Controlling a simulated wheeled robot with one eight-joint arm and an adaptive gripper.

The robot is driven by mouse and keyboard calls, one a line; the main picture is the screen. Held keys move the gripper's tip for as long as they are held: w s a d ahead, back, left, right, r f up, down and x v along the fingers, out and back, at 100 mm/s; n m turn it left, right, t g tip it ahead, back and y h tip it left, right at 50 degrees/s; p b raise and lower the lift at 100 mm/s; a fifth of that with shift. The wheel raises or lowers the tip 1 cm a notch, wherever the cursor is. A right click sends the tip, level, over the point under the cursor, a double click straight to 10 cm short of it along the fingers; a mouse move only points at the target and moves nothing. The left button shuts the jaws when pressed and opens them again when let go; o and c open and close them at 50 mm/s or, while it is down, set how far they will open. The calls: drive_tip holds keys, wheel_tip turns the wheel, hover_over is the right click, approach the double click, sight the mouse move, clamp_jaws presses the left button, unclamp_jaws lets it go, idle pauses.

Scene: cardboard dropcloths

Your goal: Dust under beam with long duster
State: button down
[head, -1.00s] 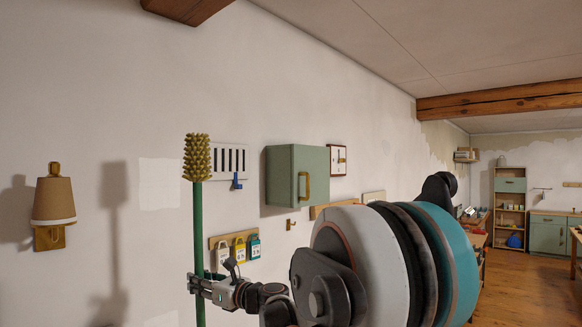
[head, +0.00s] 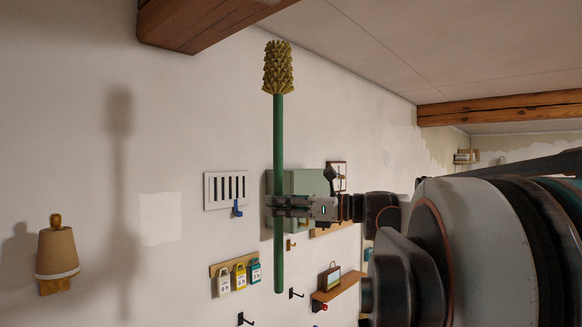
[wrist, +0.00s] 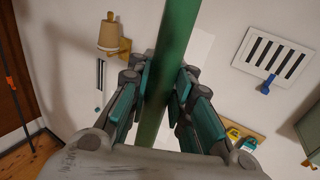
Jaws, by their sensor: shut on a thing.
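The long duster has a green pole (head: 278,145) and a bristly yellow head (head: 278,68). It stands upright in the head view. My gripper (head: 279,206) is shut around the pole below its middle. In the wrist view my gripper (wrist: 162,95) has its fingers on both sides of the green pole (wrist: 172,50); the duster's head is out of that view. The near wooden beam (head: 190,25) runs under the ceiling at upper left. The duster's head shows to the right of the beam and lower than most of it, apart from it in the picture.
A wall lamp (head: 57,255) is at lower left. A white vent (head: 225,190), a green cabinet (head: 312,184), hanging tags (head: 239,277) and a small shelf (head: 340,287) are on the wall. A second beam (head: 500,109) crosses farther back. The upper wall is bare.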

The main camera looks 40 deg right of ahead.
sight(278, 169)
drive_tip(key=s+r+p, duration=0.4)
drive_tip(key=r, duration=0.6)
drive_tip(key=shift+s+d, duration=0.2)
drive_tip(key=shift+s, duration=0.05)
drive_tip(key=shift+r+p, duration=0.55)
idle(1.2)
idle(0.4)
